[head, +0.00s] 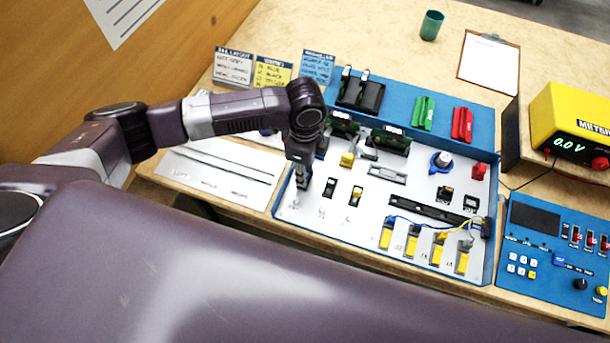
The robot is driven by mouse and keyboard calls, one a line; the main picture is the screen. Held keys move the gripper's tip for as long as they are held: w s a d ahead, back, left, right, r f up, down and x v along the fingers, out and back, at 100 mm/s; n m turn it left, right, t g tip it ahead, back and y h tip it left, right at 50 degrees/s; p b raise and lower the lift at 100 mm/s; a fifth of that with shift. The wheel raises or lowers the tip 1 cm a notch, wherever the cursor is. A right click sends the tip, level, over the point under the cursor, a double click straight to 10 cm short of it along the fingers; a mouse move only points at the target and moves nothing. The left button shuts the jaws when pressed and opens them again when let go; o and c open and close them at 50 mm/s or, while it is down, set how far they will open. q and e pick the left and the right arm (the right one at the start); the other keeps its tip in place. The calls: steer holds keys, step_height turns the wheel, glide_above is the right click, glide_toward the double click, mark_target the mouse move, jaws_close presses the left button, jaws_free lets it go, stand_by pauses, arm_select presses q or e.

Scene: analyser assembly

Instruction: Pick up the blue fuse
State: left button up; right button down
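My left gripper (302,184) points down over the left part of the white panel (337,222) in the blue-edged tray. Its fingers are small and dark here, and I cannot tell whether they are open or shut. I cannot pick out a blue fuse for certain; it may be hidden behind my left gripper or arm. A round blue part with a pale top (441,162) sits on the right side of the panel. My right gripper is not in view.
Black rails (361,95), green parts (424,112) and red parts (462,124) stand along the tray's back. Yellow connectors (412,242) line its front. A yellow meter (573,118) and blue control panel (545,262) stand at right. A clipboard (489,62) lies behind.

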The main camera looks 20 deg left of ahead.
arm_select(q)
steer(key=c, duration=0.6)
steer(key=shift+o, duration=0.2)
step_height(320, 180, up, 20)
steer(key=b, duration=0.1)
steer(key=shift+b, duration=0.4)
jaws_close()
steer(key=shift+p, duration=0.7)
